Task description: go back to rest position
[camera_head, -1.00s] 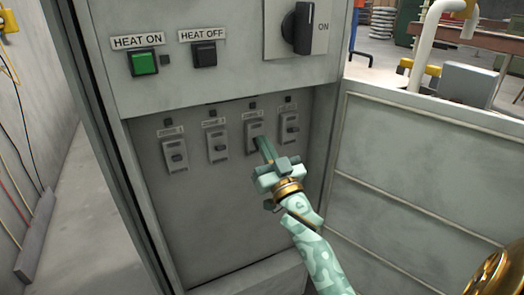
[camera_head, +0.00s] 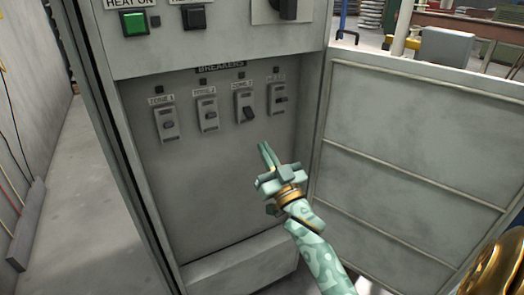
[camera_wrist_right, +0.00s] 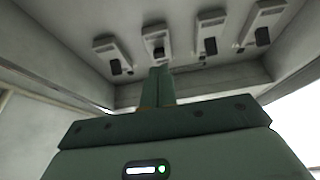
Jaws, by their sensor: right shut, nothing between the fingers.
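My right gripper (camera_head: 265,150) is shut and empty in front of the grey cabinet's breaker recess, below and to the right of the third breaker. A gap shows between its fingertips and the panel. In the right wrist view its fingers (camera_wrist_right: 155,85) are together, pointing toward the row of breakers. The row has the zone 1 breaker (camera_head: 167,123), the zone 2 breaker (camera_head: 208,114), a third breaker (camera_head: 245,106) and a fourth breaker (camera_head: 280,98). The third breaker's lever points downward; the others look more level. My left gripper is out of view.
The cabinet door (camera_head: 410,140) stands open on the right, close to my right arm. The green heat-on button (camera_head: 134,23) and black heat-off button (camera_head: 195,16) sit above. Bare floor (camera_head: 80,200) lies to the left, with a wall beyond.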

